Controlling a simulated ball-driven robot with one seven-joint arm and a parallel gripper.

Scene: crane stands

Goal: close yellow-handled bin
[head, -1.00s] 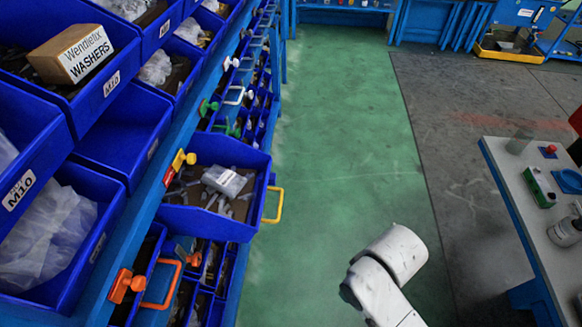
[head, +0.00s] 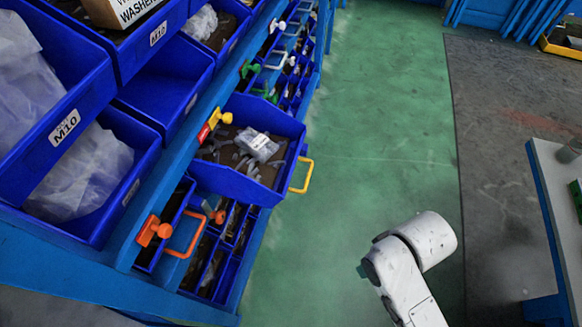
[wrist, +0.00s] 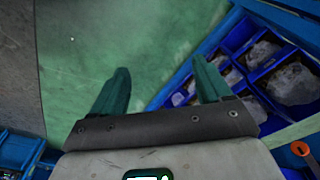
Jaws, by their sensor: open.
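The yellow-handled bin (head: 240,186) is a blue drawer pulled out from the rack in the head view. Its yellow handle (head: 301,176) sticks out over the green floor. A clear packet (head: 257,145) and loose grey parts lie inside it. In the wrist view my gripper (wrist: 160,85) is open and empty, its two fingers apart over the green floor. The yellow handle does not show in the wrist view. In the head view my white arm is at the lower right, apart from the bin, and the gripper itself is out of sight.
Below the bin is an orange-handled drawer (head: 185,235). Green and white handles line the rack farther back. Open blue bins with bags (wrist: 262,55) show at right in the wrist view. A workbench (head: 556,185) stands at right. The green floor between is clear.

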